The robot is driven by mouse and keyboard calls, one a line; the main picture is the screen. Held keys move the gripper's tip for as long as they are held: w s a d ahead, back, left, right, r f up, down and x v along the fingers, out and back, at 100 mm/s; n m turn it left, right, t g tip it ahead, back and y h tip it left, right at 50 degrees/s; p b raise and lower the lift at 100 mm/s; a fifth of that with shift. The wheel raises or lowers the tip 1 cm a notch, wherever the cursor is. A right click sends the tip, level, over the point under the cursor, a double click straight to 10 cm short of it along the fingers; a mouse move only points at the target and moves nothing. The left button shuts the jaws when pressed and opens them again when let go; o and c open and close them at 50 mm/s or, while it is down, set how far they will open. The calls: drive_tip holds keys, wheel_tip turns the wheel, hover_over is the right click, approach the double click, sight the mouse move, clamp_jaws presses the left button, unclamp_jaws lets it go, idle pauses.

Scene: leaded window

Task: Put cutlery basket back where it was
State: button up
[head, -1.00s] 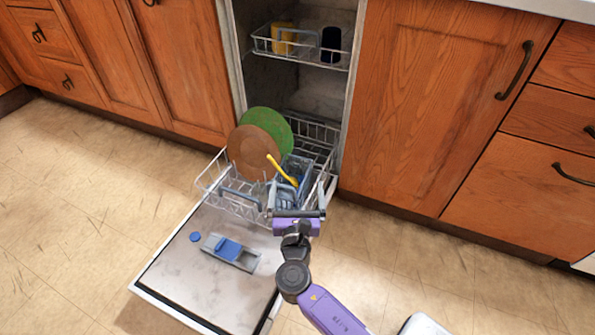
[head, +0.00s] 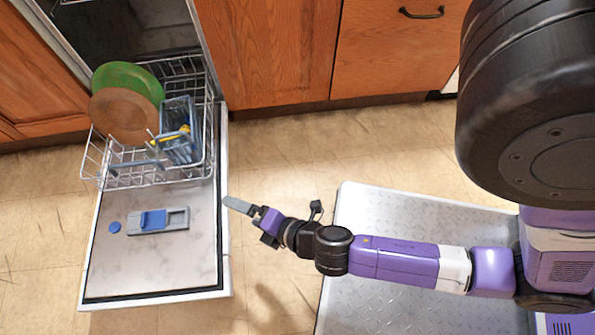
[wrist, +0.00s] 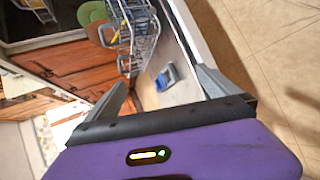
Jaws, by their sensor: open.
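The blue-grey cutlery basket (head: 178,148) stands in the right part of the lower dishwasher rack (head: 150,178), beside the plates. Something yellow (head: 182,132) shows in it. My gripper (head: 240,206) is open and empty, just right of the open door and well apart from the basket. In the wrist view the two fingers (wrist: 163,84) are spread with nothing between them, and the rack (wrist: 135,30) shows beyond them.
A green plate (head: 130,76) and a brown plate (head: 122,116) stand in the rack. The open dishwasher door (head: 150,265) lies low, with a blue detergent dispenser (head: 155,219) on its inner face. Free floor (head: 290,165) lies right of the door, below the wooden cabinets.

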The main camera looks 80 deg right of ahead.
drive_tip(key=s+a+r+m+t+y, duration=0.1)
drive_tip(key=s+r+m, duration=0.5)
drive_tip(key=r, duration=0.3)
drive_tip(key=s+a+r+m+t+y, duration=0.2)
drive_tip(key=s+r+m, duration=0.5)
drive_tip(key=r+m, duration=0.2)
drive_tip(key=shift+r+y, duration=0.3)
drive_tip(key=shift+r, duration=0.4)
wheel_tip(320, 180, up, 34)
drive_tip(key=p, duration=3.4)
drive_tip(key=shift+r, duration=0.15)
